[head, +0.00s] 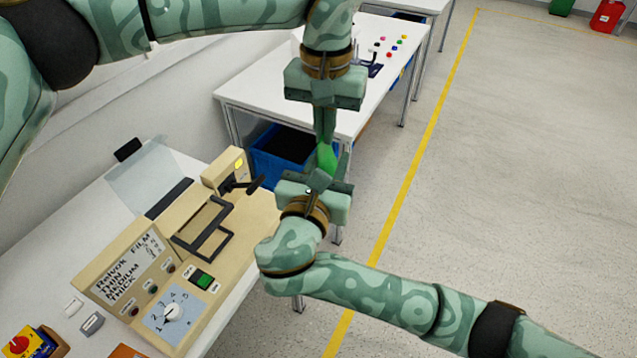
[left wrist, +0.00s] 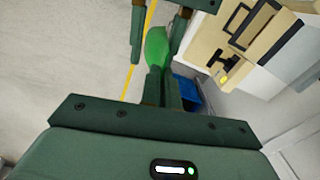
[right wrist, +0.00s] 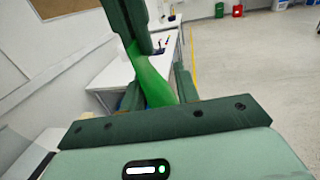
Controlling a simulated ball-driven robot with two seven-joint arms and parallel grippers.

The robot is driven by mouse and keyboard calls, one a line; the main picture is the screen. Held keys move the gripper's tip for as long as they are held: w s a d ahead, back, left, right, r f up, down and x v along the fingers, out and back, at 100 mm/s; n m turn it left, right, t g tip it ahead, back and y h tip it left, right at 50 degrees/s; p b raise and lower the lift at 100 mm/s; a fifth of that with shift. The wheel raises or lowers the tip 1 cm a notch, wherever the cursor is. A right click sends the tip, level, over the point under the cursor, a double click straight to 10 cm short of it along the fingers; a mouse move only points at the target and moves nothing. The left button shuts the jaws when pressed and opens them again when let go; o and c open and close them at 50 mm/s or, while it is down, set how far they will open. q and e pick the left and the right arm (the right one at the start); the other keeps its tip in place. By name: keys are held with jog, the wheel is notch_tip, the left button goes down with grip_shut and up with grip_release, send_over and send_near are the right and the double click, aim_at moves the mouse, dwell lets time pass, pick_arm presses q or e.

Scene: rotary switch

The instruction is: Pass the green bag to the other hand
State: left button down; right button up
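The green bag (head: 327,158) hangs in the air between my two grippers, which face each other. My left gripper (head: 325,137), above it in the head view, is shut on one end of the bag. In the left wrist view its fingers are close together below the bag (left wrist: 156,46). My right gripper (head: 328,174) comes from below, with its fingers spread on either side of the bag. In the right wrist view the bag (right wrist: 150,78) reaches down between these fingers, whose tips are partly hidden. I cannot tell whether they touch it.
A beige machine (head: 150,262) with a rotary knob (head: 171,312) and a black handle stands on the white table at the lower left. A second white table (head: 262,88) stands behind the grippers, with a blue bin (head: 270,165) under it. The floor at right is clear.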

jog(key=shift+x, duration=1.25)
grip_shut()
pick_arm(q)
jog(key=c, duration=1.5)
grip_release()
jog(key=shift+a, duration=0.1)
jog(key=shift+c, duration=0.2)
jog(key=shift+r, duration=0.1)
